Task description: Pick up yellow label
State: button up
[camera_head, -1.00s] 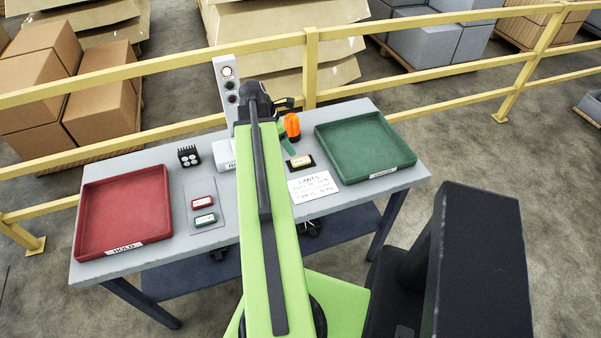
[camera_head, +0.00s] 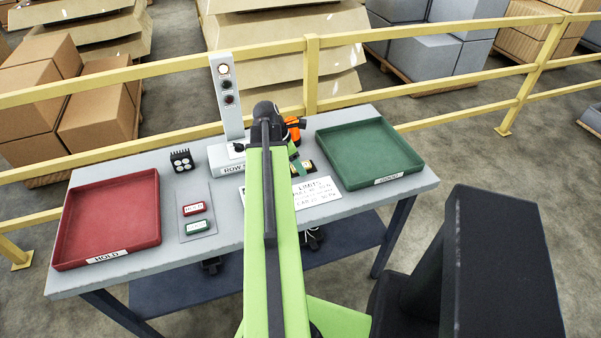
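My gripper (camera_head: 298,160) is around this spot, over or beside the label, mostly hidden behind my arm. I cannot tell whether it touches the label or whether its fingers are apart. A red label (camera_head: 194,208) and a green label (camera_head: 198,227) lie on a grey pad to the left.
A red tray (camera_head: 110,257) marked HOLD stands left, a green tray (camera_head: 388,181) right. A lamp post (camera_head: 228,105), a black block (camera_head: 182,160) and an orange thing (camera_head: 293,130) stand towards the back. A white text card (camera_head: 318,193) lies in front of the label. A yellow railing (camera_head: 420,73) runs behind.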

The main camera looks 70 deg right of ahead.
grip_shut()
jog(key=shift+r, duration=0.15)
notch_tip(320, 180, up, 4)
jog(key=p, duration=0.4)
jog(key=shift+r+p, duration=0.2)
jog(key=shift+p, duration=0.15)
jog(key=s+r+p, duration=0.6)
jog(key=s, duration=0.5)
jog(key=shift+s+r, duration=0.15)
jog(key=shift+s, duration=0.2)
